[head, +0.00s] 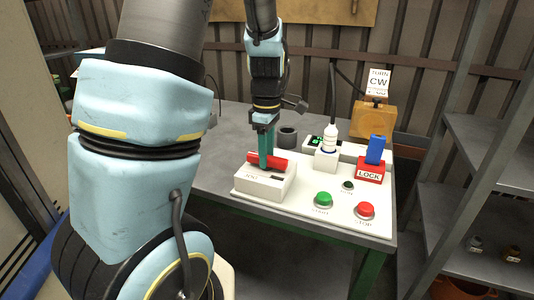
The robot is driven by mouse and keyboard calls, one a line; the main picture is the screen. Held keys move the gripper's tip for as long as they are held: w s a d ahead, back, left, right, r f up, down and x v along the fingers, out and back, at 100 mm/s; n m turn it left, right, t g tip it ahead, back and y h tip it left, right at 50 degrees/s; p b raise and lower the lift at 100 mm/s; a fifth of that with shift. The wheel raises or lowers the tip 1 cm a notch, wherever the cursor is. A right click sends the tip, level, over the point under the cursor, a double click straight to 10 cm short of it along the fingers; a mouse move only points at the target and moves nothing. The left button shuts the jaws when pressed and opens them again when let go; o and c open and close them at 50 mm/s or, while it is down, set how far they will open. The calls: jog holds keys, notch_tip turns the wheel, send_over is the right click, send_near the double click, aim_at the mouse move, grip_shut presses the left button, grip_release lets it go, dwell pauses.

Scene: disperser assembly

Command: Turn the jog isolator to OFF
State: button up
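The jog isolator is a white box (264,188) with a red bar handle (281,161) on top and small dark lettering on its front that looks like "JOG". It stands at the left of the white panel. The handle lies roughly left to right in the picture. My gripper (266,161) points straight down from above, with its teal fingers at the middle of the handle. The fingers appear close together and hide part of the handle. Whether they are clamped on it or just around it, I cannot tell.
The white panel (318,208) also holds a green button (323,199), a red button (365,210), a red LOCK block (370,170) with a blue piece (375,149), and a white cable connector (328,137). A dark cylinder (287,138) stands behind my gripper. A shelf (480,190) is at right.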

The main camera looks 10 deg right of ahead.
jog(key=shift+o, duration=1.1)
jog(key=shift+r, duration=0.1)
notch_tip(320, 180, up, 11)
jog(key=shift+f+b, duration=0.2)
jog(key=shift+b, duration=0.15)
jog(key=s+a+f+m, duration=0.4)
jog(key=a+m, duration=0.2)
jog(key=s+a+f+m+t, duration=0.1)
jog(key=s+a+f+m, duration=0.3)
jog(key=a+m, duration=0.3)
jog(key=shift+f+m+t, duration=0.3)
jog(key=shift+f, duration=0.4)
